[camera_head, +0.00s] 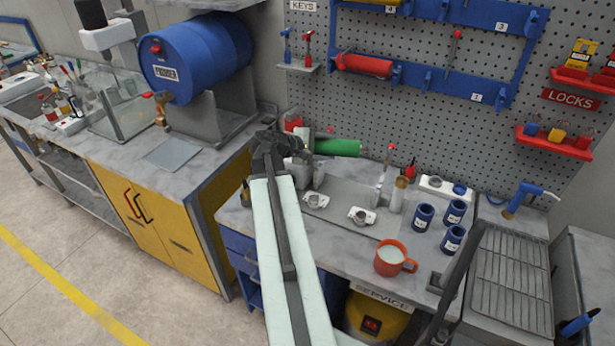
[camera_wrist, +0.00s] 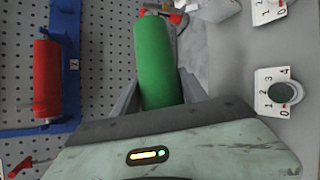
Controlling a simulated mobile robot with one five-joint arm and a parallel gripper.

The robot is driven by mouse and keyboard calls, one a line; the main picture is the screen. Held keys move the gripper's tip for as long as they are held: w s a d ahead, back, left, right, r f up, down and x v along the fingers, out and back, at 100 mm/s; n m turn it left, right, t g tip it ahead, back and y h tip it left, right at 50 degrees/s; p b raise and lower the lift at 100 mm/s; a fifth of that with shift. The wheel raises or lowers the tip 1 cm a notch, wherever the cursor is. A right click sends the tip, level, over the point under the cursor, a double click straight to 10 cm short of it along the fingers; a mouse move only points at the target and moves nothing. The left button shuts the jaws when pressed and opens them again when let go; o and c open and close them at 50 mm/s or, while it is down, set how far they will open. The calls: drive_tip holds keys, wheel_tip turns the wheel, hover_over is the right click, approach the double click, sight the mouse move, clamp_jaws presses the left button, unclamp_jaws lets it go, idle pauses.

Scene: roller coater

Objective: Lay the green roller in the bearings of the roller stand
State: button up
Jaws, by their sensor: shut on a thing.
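The green roller (camera_head: 338,147) is held out to the right by my gripper (camera_head: 303,147), above the back of the grey bench. In the wrist view the green roller (camera_wrist: 163,62) lies between the two fingers of my gripper (camera_wrist: 160,95), which are shut on its near part; its far end is free. What looks like the roller stand (camera_head: 345,197) is a grey machine on the bench, with a block at its left and upright posts at its right. My arm and gripper hide part of its left side. I cannot make out the bearings clearly.
A red roller (camera_head: 364,65) hangs on a blue wall rack (camera_head: 415,72) on the pegboard. Two numbered dials (camera_head: 361,215) sit at the machine's front. An orange mug (camera_head: 391,259) and several blue cans (camera_head: 423,216) stand to the right. A blue drum (camera_head: 200,57) is at left.

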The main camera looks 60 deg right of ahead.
drive_tip(key=shift+s+d+r, duration=0.1)
drive_tip(key=shift+s+d, duration=0.1)
drive_tip(key=shift+s, duration=0.65)
drive_tip(key=s+a+f+m+g+y+b, duration=0.3)
drive_tip(key=s+a+f+m+g+b, duration=0.15)
drive_tip(key=a+f+b, duration=0.3)
drive_tip(key=d+f+b, duration=0.3)
drive_tip(key=d, duration=0.8)
drive_tip(key=shift+w+d+f+t+b, duration=0.15)
drive_tip(key=shift+w+f+t+b, duration=0.2)
drive_tip(key=shift+t, duration=0.1)
drive_tip(key=shift+f+n+b, duration=0.25)
drive_tip(key=shift+f+b, duration=0.05)
drive_tip(key=shift+f, duration=0.05)
drive_tip(key=o, duration=1.4)
drive_tip(key=shift+c, duration=0.2)
